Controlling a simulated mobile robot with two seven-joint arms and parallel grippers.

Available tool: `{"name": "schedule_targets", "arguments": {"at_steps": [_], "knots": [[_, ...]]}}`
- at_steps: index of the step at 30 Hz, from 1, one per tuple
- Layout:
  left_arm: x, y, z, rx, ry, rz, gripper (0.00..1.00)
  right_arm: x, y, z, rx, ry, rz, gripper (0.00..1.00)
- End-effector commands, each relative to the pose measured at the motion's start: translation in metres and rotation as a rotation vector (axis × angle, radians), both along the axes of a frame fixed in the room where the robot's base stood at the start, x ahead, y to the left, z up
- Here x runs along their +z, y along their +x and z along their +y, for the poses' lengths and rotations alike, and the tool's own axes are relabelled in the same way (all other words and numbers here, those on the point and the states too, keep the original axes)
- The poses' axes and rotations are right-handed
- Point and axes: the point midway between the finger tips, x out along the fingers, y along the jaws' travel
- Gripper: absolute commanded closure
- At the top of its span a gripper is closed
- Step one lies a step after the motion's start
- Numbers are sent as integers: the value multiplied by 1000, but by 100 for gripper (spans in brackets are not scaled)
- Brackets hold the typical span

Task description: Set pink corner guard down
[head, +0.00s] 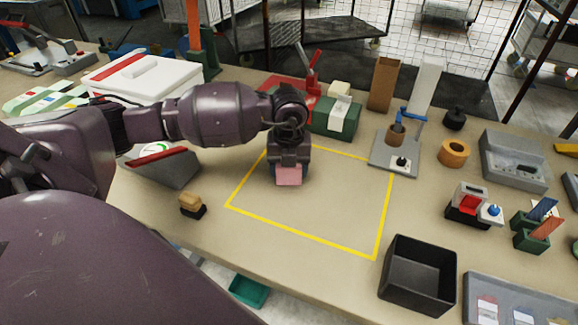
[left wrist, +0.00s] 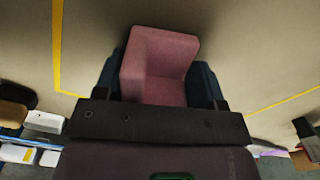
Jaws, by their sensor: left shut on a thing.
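The pink corner guard (head: 288,175) is an L-shaped foam piece. My left gripper (head: 290,160) is shut on it, inside the yellow taped outline (head: 303,234) near its upper left side. In the left wrist view the pink corner guard (left wrist: 160,68) sits between the two dark fingers of my left gripper (left wrist: 160,80). Its underside is hidden, so I cannot tell whether it touches the table. My right gripper is not in view.
The taped area is otherwise bare. A black open bin (head: 418,272) stands at its lower right. A press with a blue handle (head: 397,150) stands at its upper right corner. A tan-and-black block (head: 191,204) lies to its left.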

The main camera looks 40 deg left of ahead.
Motion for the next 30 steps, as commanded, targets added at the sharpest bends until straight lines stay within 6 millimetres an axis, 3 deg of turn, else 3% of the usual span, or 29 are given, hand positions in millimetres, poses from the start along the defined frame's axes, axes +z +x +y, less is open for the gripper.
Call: {"name": "schedule_targets", "arguments": {"at_steps": [1, 2, 6, 14, 19, 30], "knots": [[-2, 0, 0, 0, 0, 1, 59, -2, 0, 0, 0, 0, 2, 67], [-2, 0, 0, 0, 0, 1, 32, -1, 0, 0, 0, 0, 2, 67], [-2, 0, 0, 0, 0, 1, 11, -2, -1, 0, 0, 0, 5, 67], [-1, 0, 0, 0, -1, 1, 11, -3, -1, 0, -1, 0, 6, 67], [11, 0, 0, 0, 0, -1, 11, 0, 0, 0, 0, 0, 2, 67], [79, 0, 0, -1, 0, -4, 11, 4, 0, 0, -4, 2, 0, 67]]}}
